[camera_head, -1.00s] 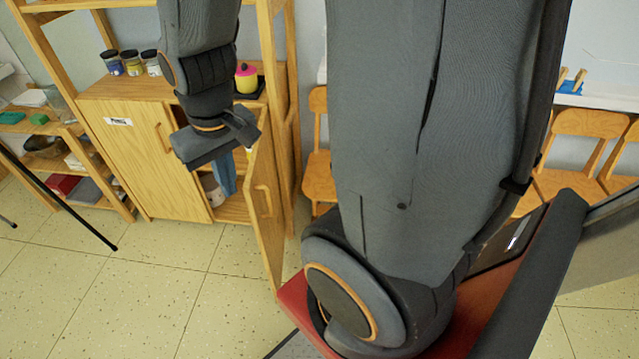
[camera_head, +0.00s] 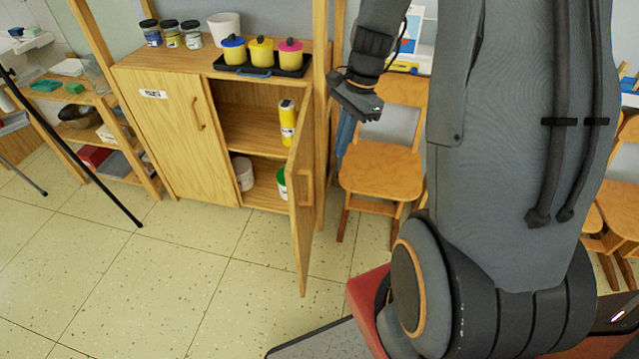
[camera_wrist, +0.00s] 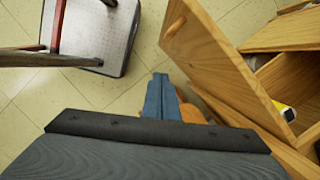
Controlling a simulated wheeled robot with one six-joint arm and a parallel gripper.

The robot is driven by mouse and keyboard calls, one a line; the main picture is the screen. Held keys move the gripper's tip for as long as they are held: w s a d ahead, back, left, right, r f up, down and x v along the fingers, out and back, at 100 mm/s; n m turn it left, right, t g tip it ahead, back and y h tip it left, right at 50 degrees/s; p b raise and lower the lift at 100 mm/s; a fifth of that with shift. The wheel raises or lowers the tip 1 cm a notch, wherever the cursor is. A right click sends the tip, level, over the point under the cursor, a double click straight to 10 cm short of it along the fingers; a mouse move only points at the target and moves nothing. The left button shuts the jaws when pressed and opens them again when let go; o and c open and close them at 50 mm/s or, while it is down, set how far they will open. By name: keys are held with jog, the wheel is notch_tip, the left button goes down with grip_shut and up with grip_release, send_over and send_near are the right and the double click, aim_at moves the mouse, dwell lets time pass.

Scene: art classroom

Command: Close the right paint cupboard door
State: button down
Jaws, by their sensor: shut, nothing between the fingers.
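The right paint cupboard door (camera_head: 301,190) stands wide open, swung out toward the front right, with its wooden handle (camera_head: 306,188) on the face turned away from the interior. The left door (camera_head: 169,132) is shut and bears a label. My gripper (camera_head: 345,138) is shut and empty, to the right of the open door and apart from it, near a chair. In the wrist view the gripper (camera_wrist: 160,95) points down past the outer side of the door (camera_wrist: 225,70), whose handle (camera_wrist: 175,28) shows at the top.
The cupboard shelves hold a yellow bottle (camera_head: 287,122), a white container (camera_head: 243,173) and a green-lidded jar (camera_head: 282,184). A tray (camera_head: 258,70) of lidded pots stands on top. A wooden chair (camera_head: 380,165) stands right of the cupboard. Floor in front is clear.

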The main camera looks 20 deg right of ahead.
jog(key=a+f+p, duration=0.2)
jog(key=a+f, duration=0.4)
jog(key=f, duration=0.4)
jog(key=shift+f+m, duration=0.15)
jog(key=shift+m, duration=0.25)
